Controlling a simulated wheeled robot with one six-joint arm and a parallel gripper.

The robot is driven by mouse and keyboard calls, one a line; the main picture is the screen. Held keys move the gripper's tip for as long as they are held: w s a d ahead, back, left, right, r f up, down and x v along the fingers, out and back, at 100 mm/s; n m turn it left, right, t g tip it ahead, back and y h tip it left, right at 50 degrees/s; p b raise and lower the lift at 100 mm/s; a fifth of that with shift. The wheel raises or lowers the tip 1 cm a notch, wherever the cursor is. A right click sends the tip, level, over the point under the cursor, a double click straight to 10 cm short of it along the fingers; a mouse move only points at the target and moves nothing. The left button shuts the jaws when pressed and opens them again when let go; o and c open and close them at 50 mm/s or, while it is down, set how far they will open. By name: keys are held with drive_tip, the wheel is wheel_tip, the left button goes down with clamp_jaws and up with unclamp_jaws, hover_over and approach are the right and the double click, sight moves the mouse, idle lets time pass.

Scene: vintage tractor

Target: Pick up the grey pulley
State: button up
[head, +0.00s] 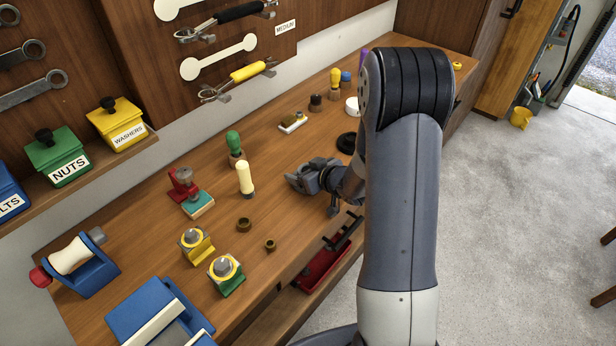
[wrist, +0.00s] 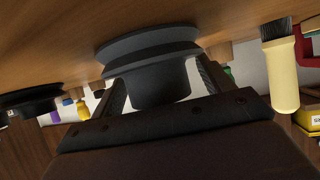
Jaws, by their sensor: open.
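The grey pulley (wrist: 150,62) fills the middle of the wrist view, a dark grey stepped disc with a wide flange against the wooden bench top and a narrower hub. My gripper (wrist: 161,78) is open, with one finger on each side of the hub. A clear gap between both fingers and the hub cannot be made out. In the head view my gripper (head: 308,178) is low over the bench, left of my arm. There the pulley is largely hidden by the gripper and hard to tell from it.
A cream-handled brush (head: 245,178) stands left of my gripper; it also shows in the wrist view (wrist: 281,70). A black pulley (head: 346,143) lies behind. A red tray (head: 322,268) sits below the bench's front edge. Bare bench lies between gripper and brush.

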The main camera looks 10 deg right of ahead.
drive_tip(key=shift+w+a+f, duration=0.1)
drive_tip(key=shift+w, duration=0.05)
drive_tip(key=shift+c, duration=0.4)
drive_tip(key=c, duration=1.2)
drive_tip(key=shift+c, duration=0.6)
drive_tip(key=shift+r, duration=0.2)
